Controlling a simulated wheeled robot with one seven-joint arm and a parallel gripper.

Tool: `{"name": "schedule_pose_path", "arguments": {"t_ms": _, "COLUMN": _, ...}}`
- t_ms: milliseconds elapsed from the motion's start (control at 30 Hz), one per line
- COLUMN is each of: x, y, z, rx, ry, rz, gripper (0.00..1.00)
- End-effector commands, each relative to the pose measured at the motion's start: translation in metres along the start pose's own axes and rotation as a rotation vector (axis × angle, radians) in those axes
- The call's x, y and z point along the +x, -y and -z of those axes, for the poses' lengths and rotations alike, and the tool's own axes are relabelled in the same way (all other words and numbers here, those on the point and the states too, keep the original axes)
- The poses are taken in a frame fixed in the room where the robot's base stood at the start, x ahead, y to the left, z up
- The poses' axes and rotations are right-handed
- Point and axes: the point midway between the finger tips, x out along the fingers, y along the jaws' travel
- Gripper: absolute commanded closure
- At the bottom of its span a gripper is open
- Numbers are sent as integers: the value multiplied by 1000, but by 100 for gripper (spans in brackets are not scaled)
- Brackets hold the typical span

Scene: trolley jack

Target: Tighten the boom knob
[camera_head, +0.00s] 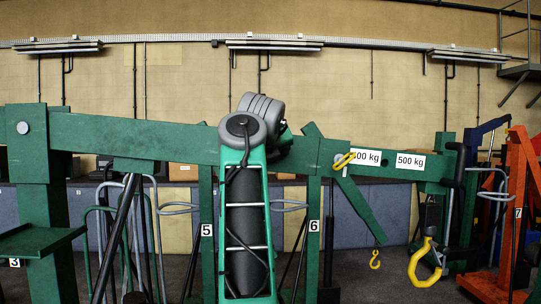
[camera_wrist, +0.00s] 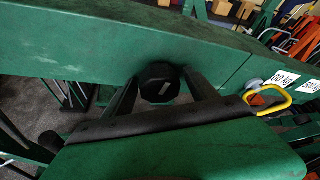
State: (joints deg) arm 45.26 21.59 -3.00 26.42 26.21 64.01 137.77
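The boom knob (camera_wrist: 158,82) is a black, many-sided knob with a small white mark on its face. In the wrist view it sits against the side of the green boom (camera_wrist: 90,45). My gripper (camera_wrist: 160,76) has one black finger on each side of the knob, both tips close to its sides. The fingers are apart, but I cannot tell whether they touch the knob. In the head view the boom (camera_head: 120,136) runs across the picture, and my own arm hides the knob and gripper.
A yellow handle (camera_head: 345,160), also in the wrist view (camera_wrist: 268,98), sits on the boom right of the knob. Weight labels (camera_head: 410,161) are further right. A yellow hook (camera_head: 425,262) hangs at lower right. An orange frame (camera_head: 515,210) stands at the far right.

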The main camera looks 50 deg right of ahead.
Motion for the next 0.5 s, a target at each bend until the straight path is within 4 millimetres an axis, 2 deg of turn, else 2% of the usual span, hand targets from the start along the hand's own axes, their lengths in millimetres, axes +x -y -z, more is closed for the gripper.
{"name": "schedule_pose_path", "arguments": {"t_ms": 233, "x": -6, "y": 0, "z": -1, "rx": 0, "ry": 3, "rz": 0, "gripper": 33}}
{"name": "schedule_pose_path", "arguments": {"t_ms": 500, "x": -58, "y": 0, "z": -2, "rx": 0, "ry": 3, "rz": -1, "gripper": 33}}
